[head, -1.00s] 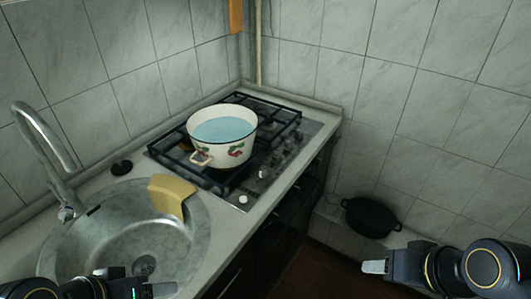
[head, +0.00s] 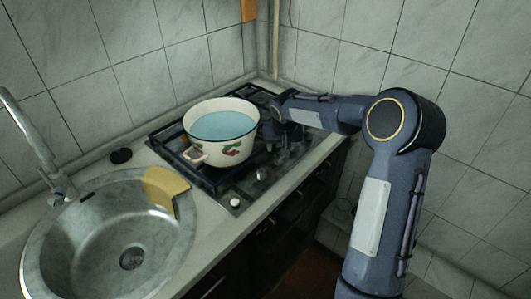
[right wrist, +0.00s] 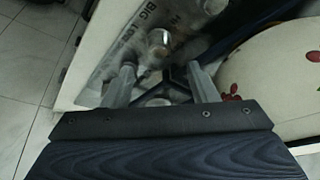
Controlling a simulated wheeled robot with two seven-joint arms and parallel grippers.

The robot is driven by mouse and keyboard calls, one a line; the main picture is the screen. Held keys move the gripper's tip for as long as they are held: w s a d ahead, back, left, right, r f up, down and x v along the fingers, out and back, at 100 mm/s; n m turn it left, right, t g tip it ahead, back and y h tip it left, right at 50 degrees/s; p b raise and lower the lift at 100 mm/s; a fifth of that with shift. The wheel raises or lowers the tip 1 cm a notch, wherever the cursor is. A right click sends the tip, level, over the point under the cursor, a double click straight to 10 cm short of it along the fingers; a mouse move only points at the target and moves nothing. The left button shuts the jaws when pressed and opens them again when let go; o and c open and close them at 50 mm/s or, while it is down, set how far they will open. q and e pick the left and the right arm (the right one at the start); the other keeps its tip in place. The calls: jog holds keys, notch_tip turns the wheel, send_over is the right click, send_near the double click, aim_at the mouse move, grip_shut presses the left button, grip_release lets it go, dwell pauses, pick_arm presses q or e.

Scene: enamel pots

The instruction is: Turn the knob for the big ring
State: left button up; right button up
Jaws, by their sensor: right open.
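The steel hob panel (head: 250,188) carries a row of knobs along its front. A pale knob (head: 235,203) and another knob (head: 262,173) show in the head view; those farther back are partly hidden by my right arm. In the right wrist view, the panel bears printed text that includes "BIG", with a round metal knob (right wrist: 158,40) beside it. My right gripper (right wrist: 162,70) is open over the panel, fingers apart, with this knob just beyond the fingertips. A second round knob (right wrist: 158,102) shows between the fingers. I cannot tell contact. My left gripper is out of view.
A cream enamel pot (head: 220,139) with cherries and bluish liquid stands on the hob, close beside my right gripper. The black grate (head: 170,140) lies around it.

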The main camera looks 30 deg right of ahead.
aim_at(279, 159)
jog(key=p+x, duration=0.1)
jog(key=x, duration=0.6)
jog(key=shift+s, duration=0.1)
jog(key=c, duration=1)
